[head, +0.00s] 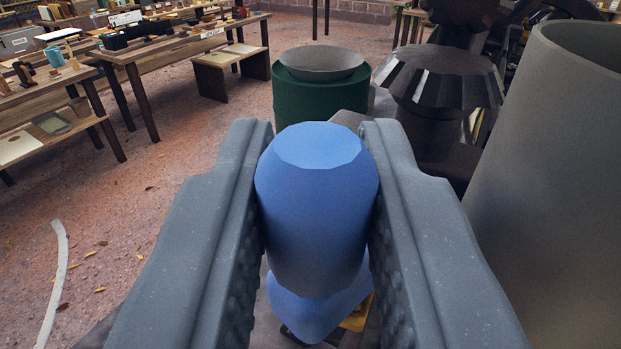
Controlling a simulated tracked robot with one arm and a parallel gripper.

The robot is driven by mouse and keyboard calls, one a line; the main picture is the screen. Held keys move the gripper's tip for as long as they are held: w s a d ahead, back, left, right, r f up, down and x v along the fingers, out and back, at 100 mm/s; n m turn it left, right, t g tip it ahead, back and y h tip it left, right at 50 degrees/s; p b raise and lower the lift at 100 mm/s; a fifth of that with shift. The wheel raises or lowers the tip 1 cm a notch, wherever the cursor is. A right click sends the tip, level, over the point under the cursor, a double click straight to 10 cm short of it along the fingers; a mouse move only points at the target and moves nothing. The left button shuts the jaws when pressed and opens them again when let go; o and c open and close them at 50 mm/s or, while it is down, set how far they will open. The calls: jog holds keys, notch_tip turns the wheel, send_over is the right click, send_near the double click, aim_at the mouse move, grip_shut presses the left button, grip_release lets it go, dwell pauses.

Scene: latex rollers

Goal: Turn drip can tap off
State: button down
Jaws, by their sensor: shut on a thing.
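A blue rounded knob (316,205) with a flat faceted top stands between the two grey fingers of my gripper (316,200). The fingers are shut on it, one on each side. A lower blue part (315,308) shows beneath the knob, with a bit of yellow beside it. I cannot tell from this view whether the knob is the drip can tap or which way it is turned. What lies under the lower blue part is mostly hidden.
A large grey cylinder (555,190) stands close on the right. Behind the gripper are a green container (320,92) with a grey funnel-like top and a dark faceted object (440,85). Wooden tables (140,55) with items stand at the far left. The reddish floor (130,210) at left is mostly clear.

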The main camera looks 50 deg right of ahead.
jog(key=shift+s+f+b, duration=0.15)
jog(key=shift+f+b, duration=0.05)
jog(key=shift+b, duration=0.15)
jog(key=shift+s+r+n+t+y+b, duration=0.1)
jog(key=shift+s+n+t+y+b, duration=0.05)
jog(key=shift+n+t+y+b, duration=0.35)
jog(key=shift+b, duration=0.4)
jog(key=shift+s+d+n+t+y+b, duration=0.15)
jog(key=shift+s+n+t+y+b, duration=0.15)
jog(key=shift+n+t+y+b, duration=0.65)
jog(key=shift+s+r+y+b, duration=0.1)
jog(key=shift+y+b, duration=0.35)
jog(key=shift+b, duration=0.1)
jog(key=c, duration=1.3)
grip_release()
jog(key=shift+s, duration=0.1)
